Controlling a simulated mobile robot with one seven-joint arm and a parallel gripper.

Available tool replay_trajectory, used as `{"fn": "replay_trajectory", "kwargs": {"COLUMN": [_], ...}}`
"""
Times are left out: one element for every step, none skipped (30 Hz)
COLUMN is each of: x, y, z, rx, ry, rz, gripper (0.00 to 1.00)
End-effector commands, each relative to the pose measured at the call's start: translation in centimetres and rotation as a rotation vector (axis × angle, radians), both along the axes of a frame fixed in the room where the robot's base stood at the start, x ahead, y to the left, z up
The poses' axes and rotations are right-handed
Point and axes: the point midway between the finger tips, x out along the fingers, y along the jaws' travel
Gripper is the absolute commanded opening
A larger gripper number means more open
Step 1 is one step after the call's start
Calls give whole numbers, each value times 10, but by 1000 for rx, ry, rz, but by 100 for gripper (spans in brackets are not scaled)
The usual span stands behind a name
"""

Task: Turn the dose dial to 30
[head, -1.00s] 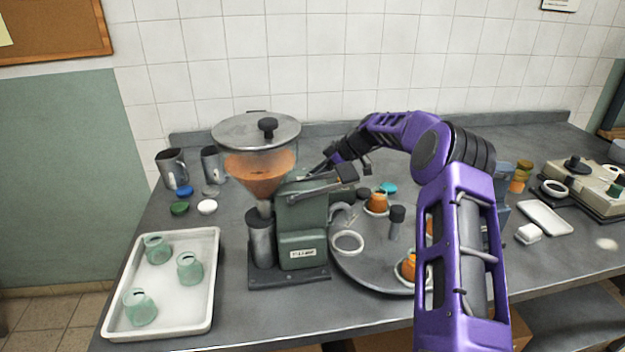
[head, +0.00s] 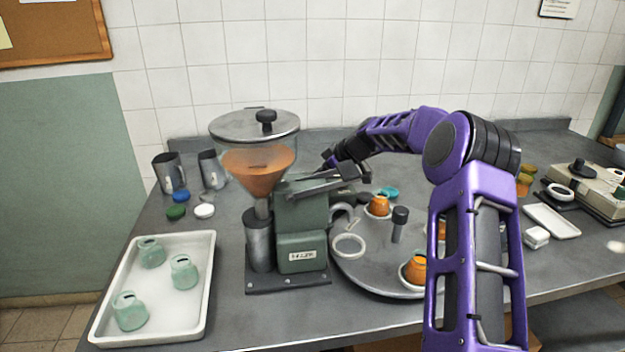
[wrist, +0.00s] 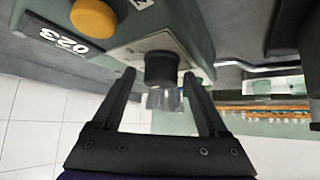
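The green dosing machine (head: 301,225) stands on the counter, with a clear hopper of orange powder (head: 258,170) on top. In the wrist view its dose dial, a dark round knob (wrist: 162,66) with a clear end, sticks out toward my gripper (wrist: 160,76). My gripper is open, one finger on each side of the knob, with gaps that look clear of it. A counter plate (wrist: 68,42) beside it appears upside down and seems to read 023. A round orange button (wrist: 93,17) is near the plate.
A round grey turntable (head: 375,270) with orange jars (head: 380,206) is right of the machine. The tiled wall (head: 340,70) is close behind.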

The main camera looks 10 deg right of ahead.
Motion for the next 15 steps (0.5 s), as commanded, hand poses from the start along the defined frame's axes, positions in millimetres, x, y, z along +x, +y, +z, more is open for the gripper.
{"fn": "replay_trajectory", "kwargs": {"x": [0, 0, 0, 0, 0, -1, -1, -2, -3, -5, -7, -11, -13, -16, -20], "y": [0, 0, 0, 0, 0, -1, -2, -3, -6, -8, -11, -15, -19, -23, -29], "z": [0, 0, 0, 0, 0, 1, 3, 4, 8, 11, 14, 19, 24, 29, 36], "rx": [0, 0, 0, 0, 0, 0, -1, 0, 0, 0, 0, 0, -2, -1, -1], "ry": [0, 0, 1, 1, 0, -1, -1, -2, -2, -2, -2, -2, -2, -3, -3], "rz": [0, 0, 1, 1, 0, 1, 0, 0, -1, -1, -1, -1, -1, -2, -2], "gripper": [76, 76, 76, 76, 76, 76, 76, 76, 76, 76, 76, 76, 76, 76, 76]}}
